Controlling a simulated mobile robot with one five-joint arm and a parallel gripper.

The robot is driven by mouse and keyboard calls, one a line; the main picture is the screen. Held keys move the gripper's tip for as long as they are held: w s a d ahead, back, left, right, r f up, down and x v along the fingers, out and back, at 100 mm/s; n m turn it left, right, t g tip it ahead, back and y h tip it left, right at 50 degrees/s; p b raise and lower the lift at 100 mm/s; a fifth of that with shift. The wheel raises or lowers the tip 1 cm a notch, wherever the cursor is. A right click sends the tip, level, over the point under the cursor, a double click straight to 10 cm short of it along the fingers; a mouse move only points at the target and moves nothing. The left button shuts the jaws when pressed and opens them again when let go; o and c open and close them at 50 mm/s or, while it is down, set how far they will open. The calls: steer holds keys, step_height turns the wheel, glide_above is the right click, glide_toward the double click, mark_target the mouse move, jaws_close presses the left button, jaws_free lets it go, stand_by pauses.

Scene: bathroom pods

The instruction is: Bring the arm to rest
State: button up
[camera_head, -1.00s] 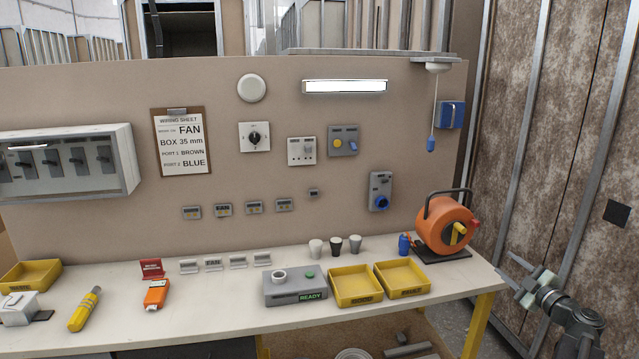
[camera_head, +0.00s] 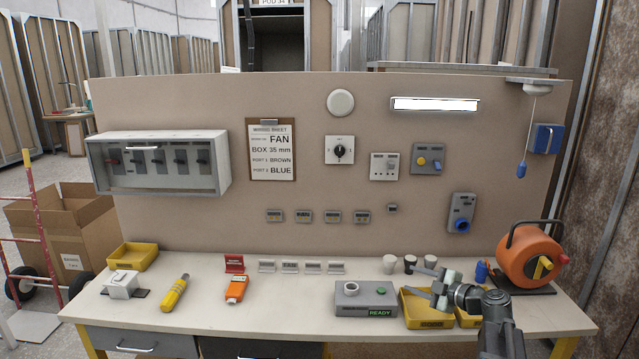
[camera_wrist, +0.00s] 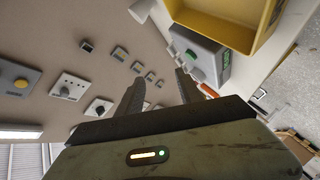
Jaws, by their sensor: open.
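My gripper (camera_head: 423,282) is at the lower right of the head view, at the end of my raised grey arm. Its two fingers point left and are apart, with nothing between them. It shows in front of the yellow trays (camera_head: 416,322), partly hiding them. In the wrist view my gripper (camera_wrist: 158,80) has two dark fingers spread wide and empty. Beyond them are the wall panel and the grey READY box (camera_wrist: 200,52). I see no contact with the bench or its objects.
The bench (camera_head: 270,322) carries the READY box (camera_head: 352,297), an orange tester (camera_head: 236,289), a yellow tool (camera_head: 174,293), several cups and an orange cable reel (camera_head: 528,254). The panel (camera_head: 300,105) behind holds switches and a wiring sheet.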

steer(key=s+a+f+g+p, duration=0.1)
steer(key=s+a+f+g, duration=0.25)
steer(key=a, duration=0.75)
steer(key=s+a+f+g+p, duration=0.2)
steer(key=s+a+f+g, duration=0.15)
steer(key=a, duration=0.75)
steer(key=s+a+f+m+g+h, duration=0.25)
steer(key=s+f+m+h, duration=0.2)
steer(key=s, duration=0.25)
steer(key=s+d+f+m+g+h, duration=0.2)
steer(key=s+d+m, duration=0.4)
steer(key=d+m, duration=0.4)
steer(key=m+g+h, duration=0.1)
steer(key=m+h, duration=0.1)
steer(key=m, duration=0.1)
steer(key=shift+d+m, duration=0.25)
steer(key=shift+m, duration=0.1)
steer(key=shift+f, duration=0.1)
